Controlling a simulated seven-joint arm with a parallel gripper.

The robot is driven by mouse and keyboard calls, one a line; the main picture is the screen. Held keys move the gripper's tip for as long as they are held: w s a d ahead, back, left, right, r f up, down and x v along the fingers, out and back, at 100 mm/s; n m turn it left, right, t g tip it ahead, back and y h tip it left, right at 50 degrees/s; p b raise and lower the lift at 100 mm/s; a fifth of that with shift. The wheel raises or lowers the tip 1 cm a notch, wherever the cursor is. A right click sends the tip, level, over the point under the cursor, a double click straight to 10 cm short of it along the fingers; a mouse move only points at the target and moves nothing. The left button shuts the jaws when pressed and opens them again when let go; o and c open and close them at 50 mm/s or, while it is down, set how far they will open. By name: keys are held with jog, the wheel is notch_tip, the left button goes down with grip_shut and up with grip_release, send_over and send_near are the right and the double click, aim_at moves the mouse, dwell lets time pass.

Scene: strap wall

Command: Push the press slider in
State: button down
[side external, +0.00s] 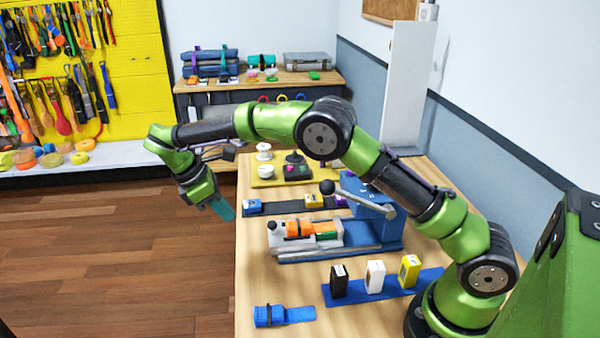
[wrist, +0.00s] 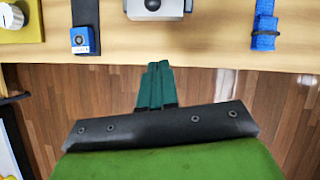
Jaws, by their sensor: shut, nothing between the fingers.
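The press (side external: 370,225) has a blue body and base on the table, with a grey lever ending in a black ball. Its light grey slider (side external: 305,240) lies at the left end of the base and carries orange and green pieces. In the wrist view the slider's end (wrist: 158,8) shows at the top edge, cut off by the frame. My gripper (side external: 222,209) is shut and empty. Its teal fingers (wrist: 154,85) point toward the table edge, off the table's left side, apart from the slider.
A blue strap piece (side external: 270,316) lies on the wooden table's front left (side external: 262,280). A blue strip (side external: 428,280) holds black, white and yellow blocks. Behind the press are a dark strip (side external: 280,208) and a yellow board (side external: 262,182) with knobs. Open floor lies left of the table.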

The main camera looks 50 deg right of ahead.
aim_at(304, 223)
jog(key=x, duration=0.6)
jog(key=shift+s+d+r, duration=0.15)
jog(key=shift+s+d, duration=0.25)
jog(key=shift+d, duration=0.2)
jog(key=shift+s+d+r, duration=0.15)
jog(key=shift+s+d, duration=0.25)
jog(key=shift+d, duration=0.25)
jog(key=shift+s+d, duration=0.3)
jog(key=shift+d, duration=0.1)
jog(key=shift+s+d, duration=0.1)
jog(key=shift+d, duration=0.05)
jog(key=s+d, duration=0.6)
jog(key=shift+s+d, duration=0.35)
